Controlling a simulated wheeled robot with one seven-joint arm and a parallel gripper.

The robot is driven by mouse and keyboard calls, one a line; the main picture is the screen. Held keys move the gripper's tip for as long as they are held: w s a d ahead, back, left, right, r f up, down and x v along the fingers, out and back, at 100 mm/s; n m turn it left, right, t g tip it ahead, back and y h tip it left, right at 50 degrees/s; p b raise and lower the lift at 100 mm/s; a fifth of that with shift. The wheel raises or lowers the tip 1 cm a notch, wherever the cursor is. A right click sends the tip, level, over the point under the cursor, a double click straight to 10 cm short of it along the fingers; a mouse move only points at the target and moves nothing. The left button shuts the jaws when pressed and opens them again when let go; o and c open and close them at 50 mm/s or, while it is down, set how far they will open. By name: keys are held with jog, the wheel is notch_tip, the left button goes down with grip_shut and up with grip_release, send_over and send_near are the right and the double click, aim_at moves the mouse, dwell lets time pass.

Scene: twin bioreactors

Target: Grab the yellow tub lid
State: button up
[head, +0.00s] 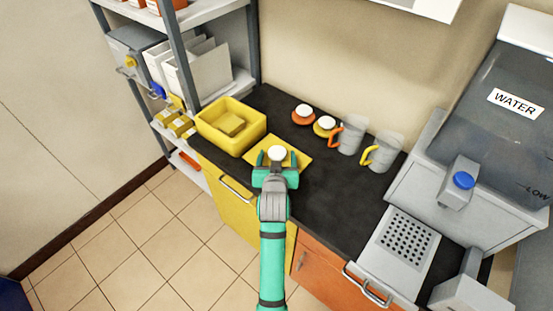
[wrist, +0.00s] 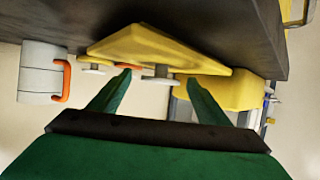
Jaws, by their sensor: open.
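The yellow tub lid (head: 297,157) lies flat on the dark counter, a square plate with a round white knob (head: 277,153) on top. My gripper (head: 275,166) is open at the lid's near side, with the knob showing between its fingers. In the wrist view, the picture is turned over: the lid (wrist: 150,46) is at the top and its knob (wrist: 160,74) appears between the two green fingertips. Neither finger is visibly closed on the knob. My gripper hides part of the lid's near edge in the head view.
The open yellow tub (head: 232,139) with a yellow block inside stands left of the lid. Small round orange (head: 303,118) and yellow (head: 325,131) lids with white knobs lie behind, beside two grey jugs, one orange-handled (head: 350,135), one yellow-handled (head: 385,152). Counter right of the lid is clear.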

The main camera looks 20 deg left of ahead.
jog(key=shift+w+a+f, duration=0.1)
jog(key=shift+w+f, duration=0.05)
jog(key=shift+w, duration=0.2)
jog(key=shift+c, duration=0.4)
jog(key=c, duration=1.2)
jog(key=shift+o, duration=0.2)
